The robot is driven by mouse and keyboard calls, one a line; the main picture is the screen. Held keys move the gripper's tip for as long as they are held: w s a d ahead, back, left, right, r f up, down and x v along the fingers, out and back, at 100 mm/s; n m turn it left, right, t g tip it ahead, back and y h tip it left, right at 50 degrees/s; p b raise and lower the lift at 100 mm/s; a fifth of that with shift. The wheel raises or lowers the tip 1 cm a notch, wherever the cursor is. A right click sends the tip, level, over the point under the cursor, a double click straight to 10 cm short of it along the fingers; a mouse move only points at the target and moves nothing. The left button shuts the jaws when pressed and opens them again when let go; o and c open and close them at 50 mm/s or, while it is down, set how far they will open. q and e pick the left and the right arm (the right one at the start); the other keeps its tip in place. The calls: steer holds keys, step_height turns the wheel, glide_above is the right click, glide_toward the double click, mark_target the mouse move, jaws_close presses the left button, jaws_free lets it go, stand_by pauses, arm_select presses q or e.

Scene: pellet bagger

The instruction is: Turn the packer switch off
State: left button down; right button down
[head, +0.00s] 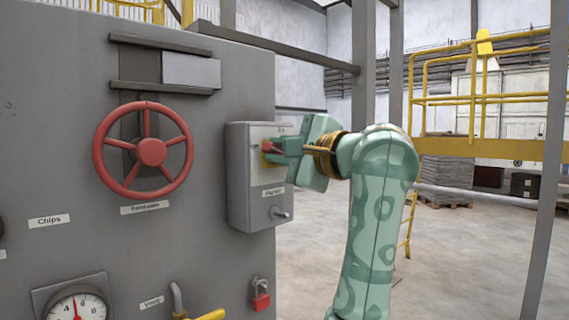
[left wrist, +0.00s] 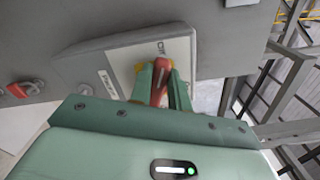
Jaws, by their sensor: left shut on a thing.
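The packer switch is a red handle (head: 267,147) on a yellow base, on the front plate of a grey box (head: 238,180) fixed to the machine. A small label (head: 273,192) sits below it. My left gripper (head: 272,150) reaches the switch from the right and is shut on the red handle. In the left wrist view the red handle (left wrist: 160,82) stands between the two green fingers, close to a lettered mark (left wrist: 162,48) on the pale plate. The fingers hide part of the handle, so its exact setting is hard to tell. My right gripper is not in view.
A red handwheel (head: 151,152) is left of the box. Below are a small lever (head: 281,213), a red padlock (head: 261,295), a gauge (head: 77,307) and a yellow-handled valve (head: 210,315). A grey post (head: 548,180) and yellow railings (head: 474,100) stand right. Open floor lies between.

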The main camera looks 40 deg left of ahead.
arm_select(q)
steer(key=n+b, duration=0.1)
steer(key=n, duration=0.1)
steer(key=f+n+b, duration=0.1)
steer(key=n+b, duration=0.1)
steer(key=shift+n, duration=0.4)
stand_by(0.4)
steer(key=c, duration=1.6)
jaws_free()
steer(key=shift+o, duration=1.4)
steer(key=shift+a, duration=0.15)
steer(key=s+d, duration=0.1)
steer(key=d, duration=1.5)
steer(key=shift+s+d, duration=0.15)
